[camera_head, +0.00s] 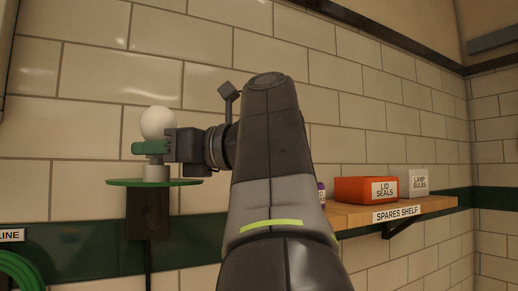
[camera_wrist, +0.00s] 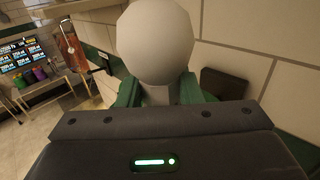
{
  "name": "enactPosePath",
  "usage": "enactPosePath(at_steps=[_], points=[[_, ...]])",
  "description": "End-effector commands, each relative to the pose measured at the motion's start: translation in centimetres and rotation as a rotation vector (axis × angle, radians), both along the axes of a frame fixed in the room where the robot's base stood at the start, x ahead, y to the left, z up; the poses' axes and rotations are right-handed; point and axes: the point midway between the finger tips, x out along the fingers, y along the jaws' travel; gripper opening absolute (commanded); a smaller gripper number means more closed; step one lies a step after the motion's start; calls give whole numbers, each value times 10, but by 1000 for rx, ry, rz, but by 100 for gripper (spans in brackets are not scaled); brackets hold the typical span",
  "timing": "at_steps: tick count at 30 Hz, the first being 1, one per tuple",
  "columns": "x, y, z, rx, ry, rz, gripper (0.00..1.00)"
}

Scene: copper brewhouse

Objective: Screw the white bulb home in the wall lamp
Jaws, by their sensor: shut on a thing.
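The white bulb (camera_head: 157,122) stands upright at the wall lamp, its round globe above my gripper's fingers. My gripper (camera_head: 152,147) is shut on the bulb's neck with its green fingertips. The wall lamp has a thin green disc shade (camera_head: 120,183) and a pale socket (camera_head: 156,172) just under the fingers. A dark bracket holds it to the wall. In the wrist view the bulb (camera_wrist: 155,42) fills the top middle, with a green finger on each side of its neck. The bulb's base is hidden by the fingers, so I cannot tell how deep it sits.
A wooden spares shelf (camera_head: 350,215) on the right carries an orange lid seals box (camera_head: 362,190), a lamp bulbs box (camera_head: 419,183) and a partly hidden purple-topped item. A green hose (camera_head: 20,270) hangs at lower left. The tiled wall is close behind the lamp.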

Motion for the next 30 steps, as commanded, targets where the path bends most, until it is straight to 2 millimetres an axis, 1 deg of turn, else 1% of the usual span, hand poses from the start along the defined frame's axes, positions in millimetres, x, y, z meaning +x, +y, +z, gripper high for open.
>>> enactPosePath(at_steps=[8,9,11,12,22,30], points=[[0,0,-7,0,1,0,6],[0,0,-6,0,1,0,38],[0,0,-6,0,1,0,50],[0,0,-6,0,1,0,58],[0,-3,-6,0,1,-3,58],[-5,-27,-5,0,-1,-8,58]])
